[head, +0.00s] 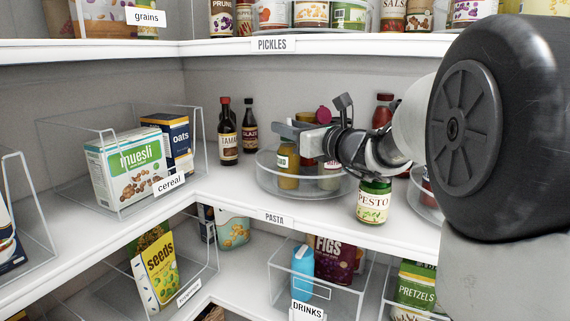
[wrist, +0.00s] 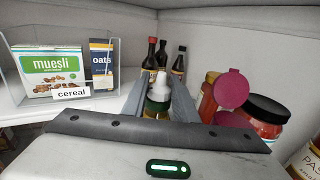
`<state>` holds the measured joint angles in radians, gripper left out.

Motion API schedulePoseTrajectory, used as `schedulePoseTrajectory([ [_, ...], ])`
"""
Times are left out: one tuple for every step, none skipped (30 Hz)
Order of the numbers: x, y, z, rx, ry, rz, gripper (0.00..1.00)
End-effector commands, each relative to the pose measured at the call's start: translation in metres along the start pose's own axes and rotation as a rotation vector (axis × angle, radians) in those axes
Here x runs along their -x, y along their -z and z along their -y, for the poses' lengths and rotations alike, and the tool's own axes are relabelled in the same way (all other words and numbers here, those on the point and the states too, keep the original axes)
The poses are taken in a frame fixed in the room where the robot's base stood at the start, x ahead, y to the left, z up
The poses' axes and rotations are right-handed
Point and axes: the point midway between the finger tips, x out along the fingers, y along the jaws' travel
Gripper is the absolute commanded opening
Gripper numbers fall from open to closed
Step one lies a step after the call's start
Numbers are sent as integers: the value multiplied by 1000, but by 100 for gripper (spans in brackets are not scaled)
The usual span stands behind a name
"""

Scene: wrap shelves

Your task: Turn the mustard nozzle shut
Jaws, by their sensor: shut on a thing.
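The mustard bottle (head: 288,180) is yellow with a pale label. It stands upright on a clear round turntable (head: 265,186) on the middle shelf. In the wrist view its white nozzle (wrist: 160,83) rises above a dark green collar, between my two fingers. My gripper (head: 290,133) reaches in from the right, above the bottle, and is shut on the nozzle; it also shows in the wrist view (wrist: 158,92). Whether the nozzle is open or closed cannot be told.
An orange bottle with an open magenta lid (wrist: 232,90) and a dark-lidded red jar (wrist: 264,118) stand close right of my fingers. Dark sauce bottles (head: 228,135) stand behind left. A pesto jar (head: 373,203) is at the shelf's front edge. A cereal bin (head: 109,172) is left.

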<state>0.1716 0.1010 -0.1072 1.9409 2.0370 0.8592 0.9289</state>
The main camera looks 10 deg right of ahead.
Motion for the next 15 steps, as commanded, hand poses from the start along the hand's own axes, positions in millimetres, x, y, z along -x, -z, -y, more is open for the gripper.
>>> schedulePoseTrajectory([
  [0,0,0,0,0,0,19],
  [0,0,0,0,0,0,19],
  [0,0,0,0,0,0,19],
  [0,0,0,0,0,0,19],
  [0,0,0,0,0,0,19],
  [0,0,0,0,0,0,19],
  [0,0,0,0,1,0,19],
  [0,1,0,0,3,0,19],
  [0,1,0,1,7,0,19],
  [0,2,0,1,11,0,19],
  [0,2,0,1,16,1,19],
  [0,2,0,1,22,2,19],
  [0,1,0,1,28,2,19],
  [0,1,0,1,34,2,19],
  [0,1,0,2,40,2,19],
])
